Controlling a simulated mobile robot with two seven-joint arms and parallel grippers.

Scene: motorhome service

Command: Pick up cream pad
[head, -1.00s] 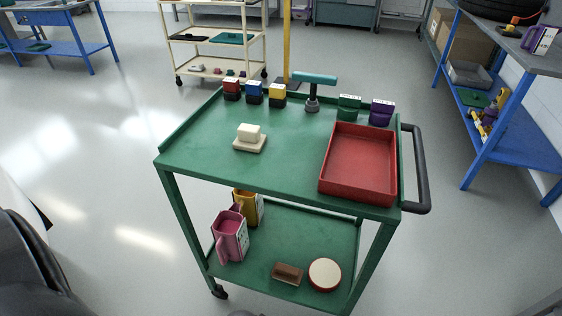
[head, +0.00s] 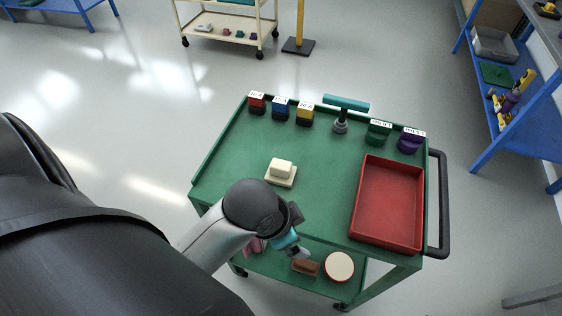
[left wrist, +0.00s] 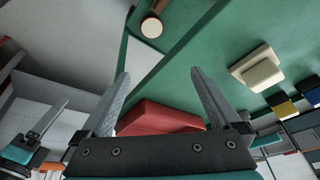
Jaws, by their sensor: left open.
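The cream pad (head: 281,175), a cream block with a grip-like top on a flat square base, rests on the green cart's top (head: 325,180), left of the red tray. It also shows in the left wrist view (left wrist: 257,68), at the right. My left gripper (head: 297,250) is open and empty near the cart's front edge, apart from the pad and on the near side of it. Its two spread fingers show in the left wrist view (left wrist: 160,75).
The red tray (head: 358,208) fills the cart's right side. Red, blue, yellow, green and purple blocks and a teal-handled tool (head: 343,106) line the back edge. A round cream-topped item (head: 339,267) and a brown block (head: 305,267) lie on the lower shelf. The cart top around the pad is clear.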

